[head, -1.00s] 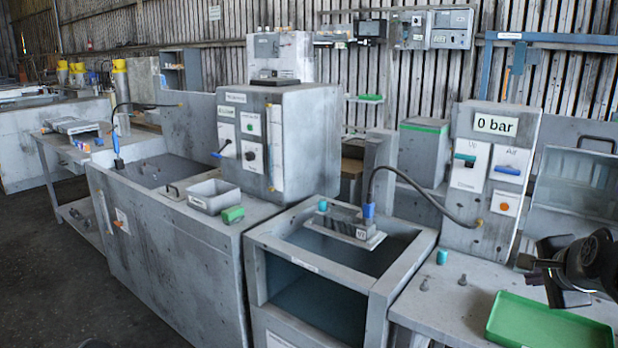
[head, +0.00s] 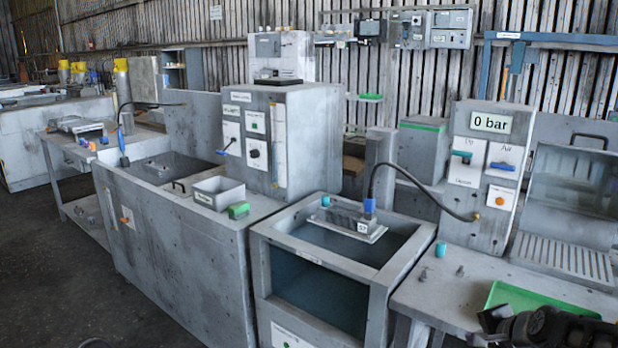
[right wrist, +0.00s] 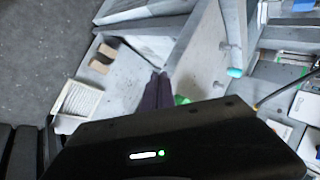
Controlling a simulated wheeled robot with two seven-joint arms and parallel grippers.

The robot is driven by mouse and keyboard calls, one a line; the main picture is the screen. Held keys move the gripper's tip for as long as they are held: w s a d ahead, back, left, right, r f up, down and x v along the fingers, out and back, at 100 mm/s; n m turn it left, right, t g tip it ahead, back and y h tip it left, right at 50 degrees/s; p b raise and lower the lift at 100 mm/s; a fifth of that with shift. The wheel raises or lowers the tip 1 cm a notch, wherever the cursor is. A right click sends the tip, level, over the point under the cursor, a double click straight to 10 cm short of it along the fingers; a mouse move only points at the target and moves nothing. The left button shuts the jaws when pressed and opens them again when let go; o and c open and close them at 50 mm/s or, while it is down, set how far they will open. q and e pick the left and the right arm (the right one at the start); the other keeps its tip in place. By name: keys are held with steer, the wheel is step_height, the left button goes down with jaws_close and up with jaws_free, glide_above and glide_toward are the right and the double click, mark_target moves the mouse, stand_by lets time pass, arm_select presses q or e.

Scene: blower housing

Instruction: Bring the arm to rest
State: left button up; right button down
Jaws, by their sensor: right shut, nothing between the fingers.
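My right gripper (head: 488,322) is low at the bottom right of the head view, dark and partly cut off by the frame edge. It overlaps the front of the green tray (head: 525,293) in the picture. In the right wrist view its dark fingers (right wrist: 157,92) are together with nothing between them. A bit of green (right wrist: 182,100) shows beside the fingertips there. My left gripper is not in view.
The grey bench holds a teal cap (head: 441,249) and small grey pegs. Behind it stands a panel reading 0 bar (head: 490,123). Left of it is an open tank (head: 268,255) with a hosed block (head: 350,222) on top. Floor (head: 60,290) at left is clear.

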steer(key=s+a+f+n+g+y, duration=0.2)
steer(key=s+a+f+n, duration=0.1)
steer(key=a+f, duration=0.6)
steer(key=s+a+f+n+g+y, duration=0.15)
steer(key=s+a+f, duration=0.25)
steer(key=a+f, duration=0.5)
steer(key=s+a+f+n+g, duration=0.2)
steer(key=s+a+f+n, duration=0.2)
steer(key=s+f, duration=0.3)
steer(key=s+a+f+n+g+p, duration=0.1)
steer(key=s+a+f+n, duration=0.3)
steer(key=s, duration=1.1)
step_height(320, 180, down, 4)
steer(key=shift+s+a+f+g+p, duration=0.15)
steer(key=shift+s+a+g+p, duration=0.15)
steer(key=shift+a+g, duration=0.55)
